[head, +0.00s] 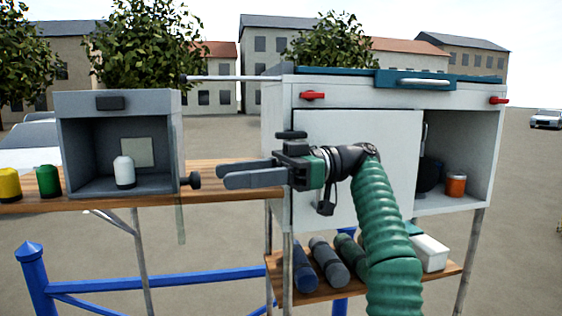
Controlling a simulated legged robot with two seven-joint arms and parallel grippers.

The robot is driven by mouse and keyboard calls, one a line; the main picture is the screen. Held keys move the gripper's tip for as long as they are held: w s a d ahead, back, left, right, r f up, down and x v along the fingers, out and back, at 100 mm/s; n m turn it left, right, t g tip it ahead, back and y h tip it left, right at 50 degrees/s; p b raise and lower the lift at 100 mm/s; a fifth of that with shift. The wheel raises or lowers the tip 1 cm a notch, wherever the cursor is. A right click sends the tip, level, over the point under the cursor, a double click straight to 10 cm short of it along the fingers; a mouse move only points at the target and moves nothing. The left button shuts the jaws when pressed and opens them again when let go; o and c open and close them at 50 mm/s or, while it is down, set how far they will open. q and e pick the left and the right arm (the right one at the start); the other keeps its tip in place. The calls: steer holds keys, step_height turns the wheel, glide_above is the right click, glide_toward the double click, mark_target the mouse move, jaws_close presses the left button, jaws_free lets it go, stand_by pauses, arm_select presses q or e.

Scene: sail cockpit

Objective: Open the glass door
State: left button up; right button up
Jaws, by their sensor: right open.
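The glass door (180,222) is a thin, clear pane at the right side of a grey box (75,98). It shows almost edge-on and seems to stand out from the box front toward me, so the front looks uncovered. A dark knob (190,180) sits at the pane, on its right side. My right gripper (222,174) is open and empty, its fingers pointing left. The fingertips are just right of the knob, with a small gap in the picture; the depth between them is hard to tell. My left gripper is not in view.
A white bottle (124,172) stands inside the box. Yellow (9,185) and green (48,181) containers stand left of it on the wooden shelf (225,166). A white cabinet (278,118) with an orange can (455,185) is behind my right arm. A blue rail (200,278) runs below.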

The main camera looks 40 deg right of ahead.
steer(key=p+v, duration=0.9)
steer(key=v, duration=0.3)
steer(key=shift+w+d, duration=0.15)
steer(key=shift+d, duration=0.35)
steer(key=shift+d, duration=0.1)
